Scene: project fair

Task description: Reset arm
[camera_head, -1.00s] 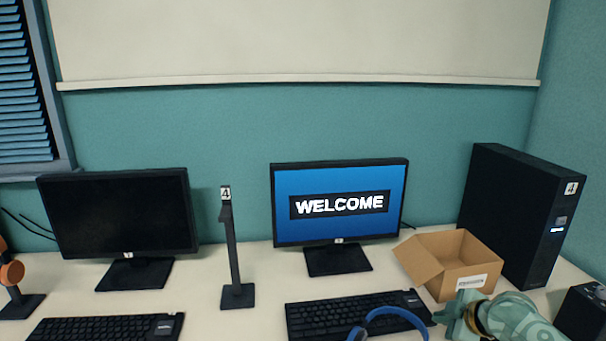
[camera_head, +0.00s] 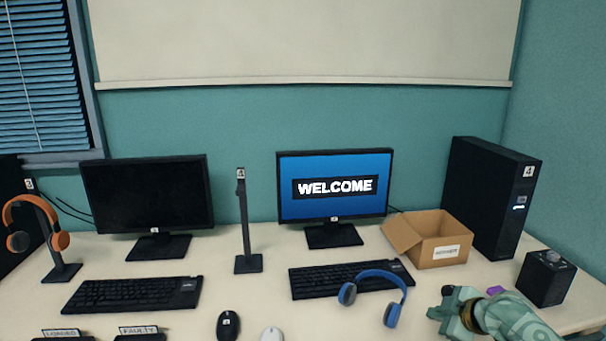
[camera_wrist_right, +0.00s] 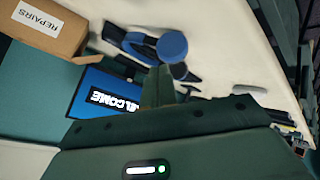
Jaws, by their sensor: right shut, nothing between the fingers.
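My right gripper (camera_head: 441,306) is at the lower right of the head view, above the desk, with its pale green arm coming in from the bottom right. Its fingers also show in the right wrist view (camera_wrist_right: 157,88), closed together with nothing between them. It is to the right of the blue headphones (camera_head: 393,313) and in front of the cardboard box (camera_head: 440,253), apart from both. My left gripper is not in view.
The WELCOME monitor (camera_head: 335,211), a dark monitor (camera_head: 147,197), two keyboards and an empty stand (camera_head: 242,225) occupy the desk. A black tower (camera_head: 488,200) and small black box (camera_head: 547,278) stand right. Orange headphones (camera_head: 61,241) hang left. Two mice are in front.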

